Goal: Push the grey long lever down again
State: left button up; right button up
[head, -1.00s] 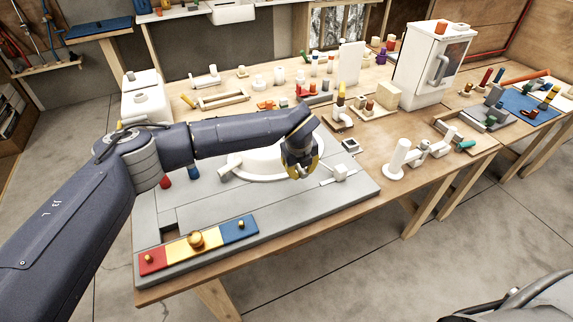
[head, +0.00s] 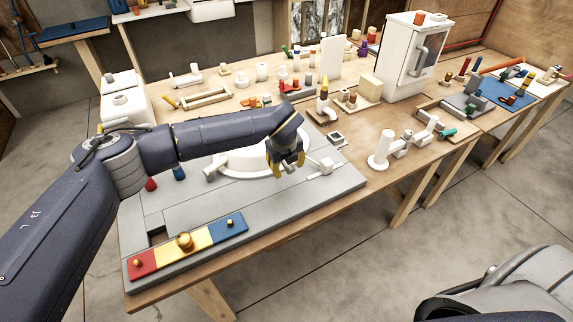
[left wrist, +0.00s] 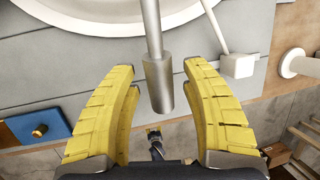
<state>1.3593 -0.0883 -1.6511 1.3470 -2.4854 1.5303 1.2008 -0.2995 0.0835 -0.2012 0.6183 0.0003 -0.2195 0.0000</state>
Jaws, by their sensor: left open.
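The grey long lever (left wrist: 158,85) shows in the left wrist view as a thin metal rod with a thicker grey end. It reaches in from the top and its thick end lies between my left gripper's fingers, apart from both as far as I see. My left gripper (left wrist: 158,112) is open, with its two yellow fingers spread on either side of the lever end. In the head view my left gripper (head: 286,168) is over the right part of the white ring (head: 240,173) on the grey board. The lever cannot be made out there. My right gripper is not in view.
A small white block with a thin rod (head: 325,166) sits right of my left gripper. A red, yellow and blue strip (head: 187,247) lies on the board's front. A white upright cylinder (head: 381,150) stands further right. A white cabinet (head: 411,60) stands at the back right.

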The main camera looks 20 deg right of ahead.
pick_arm(q)
jog(key=v, duration=1.2)
jog(key=shift+w, duration=0.1)
